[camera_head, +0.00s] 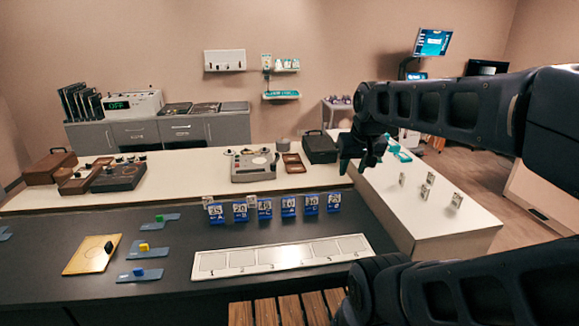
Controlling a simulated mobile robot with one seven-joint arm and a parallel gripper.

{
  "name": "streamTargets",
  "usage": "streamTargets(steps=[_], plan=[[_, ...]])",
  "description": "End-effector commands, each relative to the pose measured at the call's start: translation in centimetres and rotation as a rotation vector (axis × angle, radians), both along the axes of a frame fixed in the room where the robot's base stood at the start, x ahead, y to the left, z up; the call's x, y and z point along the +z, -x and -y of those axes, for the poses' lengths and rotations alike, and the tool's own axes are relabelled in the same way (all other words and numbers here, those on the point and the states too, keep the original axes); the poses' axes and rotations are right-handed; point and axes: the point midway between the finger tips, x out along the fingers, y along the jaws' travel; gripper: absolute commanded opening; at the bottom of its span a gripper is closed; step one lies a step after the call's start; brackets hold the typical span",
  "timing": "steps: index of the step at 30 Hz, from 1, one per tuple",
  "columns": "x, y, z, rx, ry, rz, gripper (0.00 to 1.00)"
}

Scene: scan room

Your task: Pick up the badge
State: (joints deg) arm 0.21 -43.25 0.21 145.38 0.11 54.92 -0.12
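No single thing is clearly marked as the badge. Several small upright pale tags stand on the right white counter, among them a front one (457,200) and one farther back (402,179). A row of blue numbered cards (264,209) stands on the dark table, some with small pale pieces at their tops. My gripper (354,168) hangs over the white counter near its inner corner, left of the pale tags and apart from them. Its fingers look parted, with nothing seen between them.
A white numbered strip (282,256) lies before the cards. A tape machine (253,165) and black case (319,147) stand behind. A teal item (402,155) lies near my gripper. A tan board (92,254) lies left. The right counter's front is clear.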

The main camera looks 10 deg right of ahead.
Motion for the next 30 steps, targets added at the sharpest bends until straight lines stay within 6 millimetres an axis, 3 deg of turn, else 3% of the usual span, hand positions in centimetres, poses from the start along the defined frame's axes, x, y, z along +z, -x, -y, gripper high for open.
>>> streamTargets(steps=[5, 10, 21, 30], plan=[[0.1, -0.3, -0.1, 0.007, 0.003, -0.002, 0.38], [0.6, -2.4, -0.5, 0.072, 0.026, -0.023, 0.38], [1.4, -11.4, -3.1, 0.337, 0.115, -0.091, 0.38], [0.0, -19.0, -6.1, 0.561, 0.178, -0.144, 0.38]])
